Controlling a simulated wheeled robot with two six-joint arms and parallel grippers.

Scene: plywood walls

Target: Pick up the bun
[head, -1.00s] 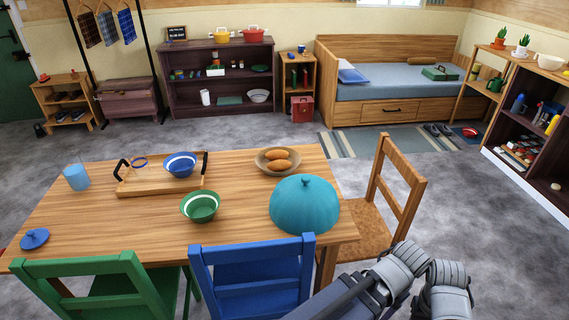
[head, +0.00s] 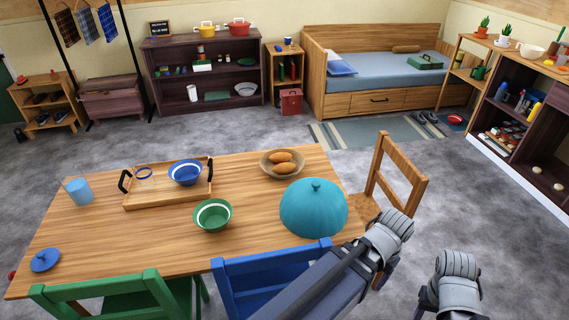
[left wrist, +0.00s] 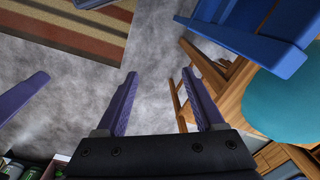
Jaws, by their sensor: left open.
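Two brown buns (head: 283,162) lie in a shallow brown bowl (head: 265,171) at the back right of the wooden table (head: 95,225). My left gripper (left wrist: 159,73) is open and empty in the left wrist view, with floor between its purple fingers. In the head view its arm reaches past the table's right side near the wooden chair, in front and right of the buns, and the wrist hides most of the fingers. My right gripper (head: 428,298) is low at the right, clear of the table, its fingers mostly hidden. The left wrist view does not show the buns.
A teal dome (head: 313,208) stands in front of the buns. A tray (head: 150,200) with a blue bowl (head: 185,172), a green bowl (head: 212,215) and a blue cup (head: 78,190) are farther left. A wooden chair (head: 398,175) and a blue chair (head: 245,272) flank the table's right corner.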

